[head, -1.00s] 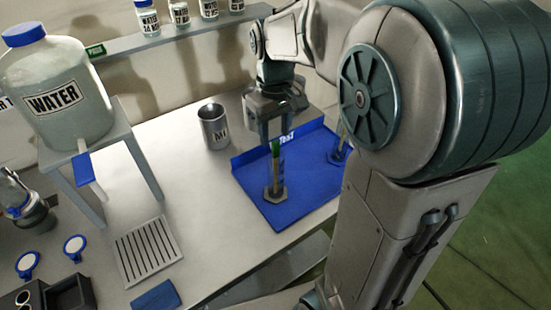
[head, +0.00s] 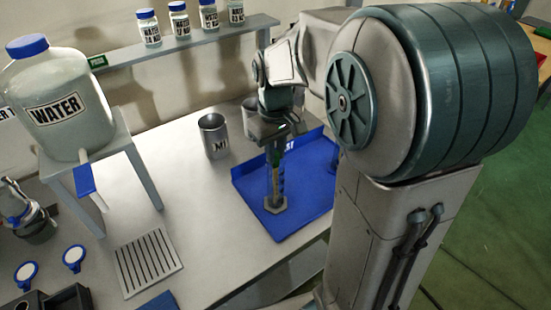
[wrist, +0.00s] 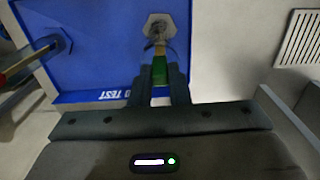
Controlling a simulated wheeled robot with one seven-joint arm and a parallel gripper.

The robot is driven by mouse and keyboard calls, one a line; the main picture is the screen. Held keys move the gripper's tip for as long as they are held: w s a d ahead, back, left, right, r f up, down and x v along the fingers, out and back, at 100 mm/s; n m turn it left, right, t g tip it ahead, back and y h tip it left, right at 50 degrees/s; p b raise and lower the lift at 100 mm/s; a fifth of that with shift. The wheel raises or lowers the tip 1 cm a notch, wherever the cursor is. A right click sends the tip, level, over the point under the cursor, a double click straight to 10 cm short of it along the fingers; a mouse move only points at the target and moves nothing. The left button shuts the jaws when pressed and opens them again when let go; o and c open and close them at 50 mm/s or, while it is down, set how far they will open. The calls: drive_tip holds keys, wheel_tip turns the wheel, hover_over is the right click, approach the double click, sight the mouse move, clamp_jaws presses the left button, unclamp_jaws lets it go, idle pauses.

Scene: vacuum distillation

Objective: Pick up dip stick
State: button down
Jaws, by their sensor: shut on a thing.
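The dip stick, a slim stick with a green upper end (wrist: 160,73), stands upright in a holder with a hexagonal metal foot (head: 275,204) on the blue tray (head: 305,205). The foot also shows in the wrist view (wrist: 158,24). My gripper (head: 277,150) is above the holder, pointing down, with its fingers shut on the green end. In the wrist view the two dark fingers (wrist: 159,80) lie on either side of the green part. The lower stick is partly hidden by the holder.
A second hexagonal holder (wrist: 55,43) with a red-and-yellow stick is on the tray. A metal cup marked M1 (head: 214,136) stands left of the tray, with another cup (head: 250,118) behind. A large water jug (head: 58,100) is at the left. Bare table lies between.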

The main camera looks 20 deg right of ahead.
wheel_tip(320, 180, up, 18)
idle(0.6)
wheel_tip(320, 180, up, 18)
drive_tip(key=p, duration=1.1)
drive_tip(key=shift+p, duration=0.3)
drive_tip(key=shift+s+f, duration=0.1)
